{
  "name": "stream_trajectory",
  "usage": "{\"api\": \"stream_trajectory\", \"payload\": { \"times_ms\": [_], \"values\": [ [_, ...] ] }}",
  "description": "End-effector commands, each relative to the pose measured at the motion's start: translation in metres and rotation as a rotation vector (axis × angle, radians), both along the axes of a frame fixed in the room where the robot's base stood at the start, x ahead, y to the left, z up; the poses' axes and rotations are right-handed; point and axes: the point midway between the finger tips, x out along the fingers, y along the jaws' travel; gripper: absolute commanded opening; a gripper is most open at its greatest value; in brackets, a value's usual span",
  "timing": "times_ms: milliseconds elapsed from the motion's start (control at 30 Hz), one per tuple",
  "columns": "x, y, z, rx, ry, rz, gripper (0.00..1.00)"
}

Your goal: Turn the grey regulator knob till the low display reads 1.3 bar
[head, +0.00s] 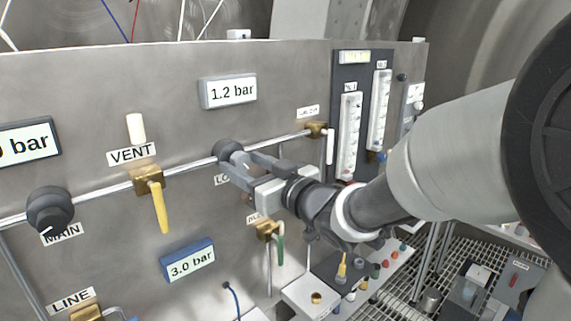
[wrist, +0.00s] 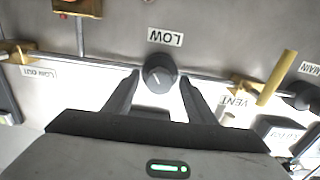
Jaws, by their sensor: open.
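The dark grey regulator knob (head: 228,150) sits on a steel pipe on the panel, above a partly hidden label. In the wrist view the knob (wrist: 160,72) shows between the fingers beside an upside-down LOW label (wrist: 165,37). A pale line marks its face. The display (head: 229,92) above the knob reads 1.2 bar. My gripper (head: 237,162) is open, its fingertips at the knob. In the wrist view the fingers of my gripper (wrist: 160,80) stand either side of the knob, with a narrow gap visible on each side.
A yellow VENT lever (head: 158,205) and a dark MAIN knob (head: 50,209) are to the left. A blue-framed display (head: 188,260) below reads 3.0 bar. A brass valve with a green handle (head: 280,248) is under my gripper. Flow tubes (head: 349,135) stand to the right.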

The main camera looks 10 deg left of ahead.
Motion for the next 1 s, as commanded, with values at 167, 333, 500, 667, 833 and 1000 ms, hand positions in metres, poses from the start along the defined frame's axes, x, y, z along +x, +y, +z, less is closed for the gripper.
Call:
{"api": "stream_trajectory", "payload": {
  "times_ms": [167, 333, 500, 667, 833, 1000],
  "values": [
    [-0.0001, -0.0003, 0.0002, 0.0, 0.0, 0.0, 0.34],
    [-0.0002, -0.0004, 0.0002, 0.0, 0.0, 0.0, 0.1],
    [0.0002, -0.0013, 0.0003, 0.057, 0.066, -0.002, 0.1],
    [-0.0002, -0.0008, 0.0006, 0.129, 0.151, -0.001, 0.1],
    [-0.0005, -0.0002, 0.0003, 0.138, 0.161, 0.0, 0.1],
    [-0.0005, -0.0002, 0.0003, 0.137, 0.16, 0.0, 0.41]
  ]
}}
